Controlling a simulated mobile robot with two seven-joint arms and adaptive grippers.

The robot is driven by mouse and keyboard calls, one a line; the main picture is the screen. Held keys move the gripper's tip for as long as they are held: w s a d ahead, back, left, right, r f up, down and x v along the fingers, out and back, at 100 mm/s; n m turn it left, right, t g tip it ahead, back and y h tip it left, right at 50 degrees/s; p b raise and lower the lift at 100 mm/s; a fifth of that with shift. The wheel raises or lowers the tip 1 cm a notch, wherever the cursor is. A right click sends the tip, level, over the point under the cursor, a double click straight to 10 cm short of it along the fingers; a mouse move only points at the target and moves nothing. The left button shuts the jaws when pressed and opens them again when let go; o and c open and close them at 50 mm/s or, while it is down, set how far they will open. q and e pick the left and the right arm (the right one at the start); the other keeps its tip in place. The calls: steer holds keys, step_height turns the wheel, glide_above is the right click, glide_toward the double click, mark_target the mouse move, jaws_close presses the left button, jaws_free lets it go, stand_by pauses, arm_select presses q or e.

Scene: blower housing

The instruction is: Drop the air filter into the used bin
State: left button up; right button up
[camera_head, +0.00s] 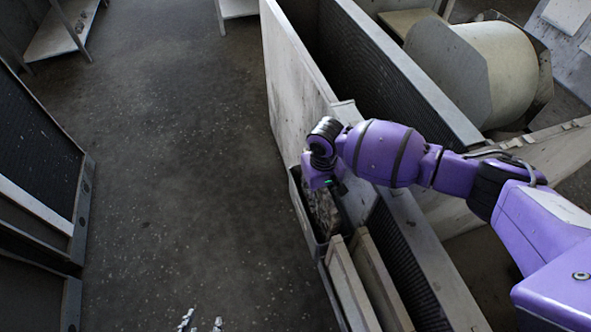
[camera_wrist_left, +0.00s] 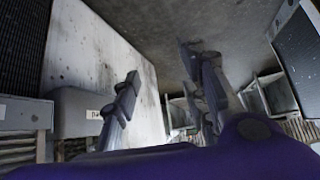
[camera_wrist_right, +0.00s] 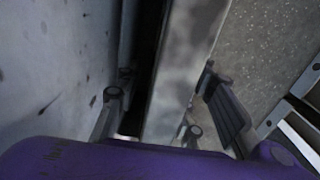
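A mottled grey, dirty slab, which looks like the air filter (camera_head: 322,207), stands in a narrow dark bin (camera_head: 299,202) beside the housing. In the right wrist view the slab (camera_wrist_right: 182,75) lies between and beyond the fingers. My right gripper (camera_head: 335,185) is just above the bin; its fingers (camera_wrist_right: 165,85) are apart, with a dark gap between the left finger and the slab. Whether the right finger touches it is unclear. My left gripper (camera_head: 203,323) shows only its fingertips at the bottom edge; in its wrist view (camera_wrist_left: 160,70) it is open and empty.
Pale slabs (camera_head: 365,280) stand in the compartment in front of the bin. A tall pale panel (camera_head: 290,75) and the blower drum (camera_head: 495,70) are behind. A dark ribbed unit (camera_head: 35,150) stands at left. The floor (camera_head: 180,150) between is clear.

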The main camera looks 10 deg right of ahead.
step_height(320, 180, up, 12)
steer(key=shift+r+p, duration=0.15)
steer(key=shift+p, duration=0.55)
steer(key=shift+r, duration=0.45)
